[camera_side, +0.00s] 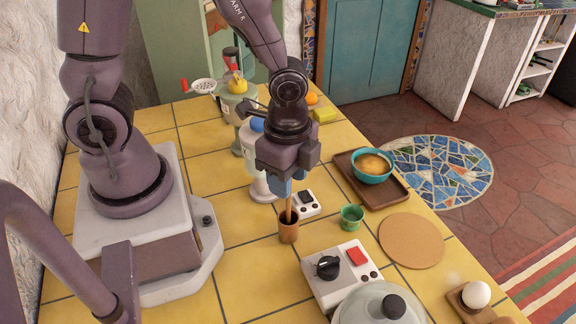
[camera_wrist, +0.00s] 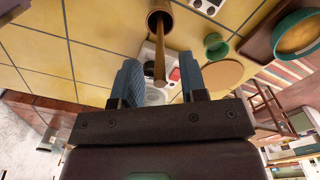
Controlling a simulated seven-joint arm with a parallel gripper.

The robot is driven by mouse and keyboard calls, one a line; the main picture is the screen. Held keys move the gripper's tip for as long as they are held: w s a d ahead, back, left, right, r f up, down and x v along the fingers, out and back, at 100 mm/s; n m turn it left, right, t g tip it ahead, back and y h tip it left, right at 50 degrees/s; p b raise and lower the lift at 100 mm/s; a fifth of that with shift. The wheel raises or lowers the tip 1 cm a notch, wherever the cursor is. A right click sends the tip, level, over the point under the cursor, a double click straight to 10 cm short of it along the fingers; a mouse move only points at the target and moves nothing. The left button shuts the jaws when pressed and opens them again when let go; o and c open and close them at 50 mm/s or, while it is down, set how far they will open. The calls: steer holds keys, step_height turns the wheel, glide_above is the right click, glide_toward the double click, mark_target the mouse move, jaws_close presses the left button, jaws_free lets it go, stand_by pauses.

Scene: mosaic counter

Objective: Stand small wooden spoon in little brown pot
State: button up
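The little brown pot (camera_side: 288,231) stands upright on the yellow tiled counter. The small wooden spoon (camera_side: 288,210) stands in it, handle up, roughly upright. In the wrist view the pot (camera_wrist: 158,12) is at the top, with the spoon (camera_wrist: 160,55) coming out of its mouth toward me. My gripper (camera_side: 286,188) is directly above the pot, pointing down. Its blue fingers (camera_wrist: 158,78) are apart, with the handle's end between them and a gap visible on each side. The spoon's lower end is hidden inside the pot.
A green cup (camera_side: 351,217), a cork mat (camera_side: 412,241) and a hotplate (camera_side: 340,274) with a glass-lidded pan (camera_side: 362,307) are close on the right. A wooden tray (camera_side: 396,193) holds a teal bowl (camera_side: 372,168). A scale (camera_side: 305,204) sits just behind the pot.

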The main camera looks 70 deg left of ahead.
step_height(320, 180, up, 13)
stand_by(0.4)
steer(key=shift+f, duration=0.1)
stand_by(0.6)
steer(key=s+a+r+n+t, duration=0.4)
steer(key=a+r+n+t, duration=0.1)
steer(key=n, duration=0.6)
step_height(320, 180, up, 3)
steer(key=shift+s+a+f+t, duration=0.2)
steer(key=shift+a+t, duration=0.1)
steer(key=shift+a, duration=0.25)
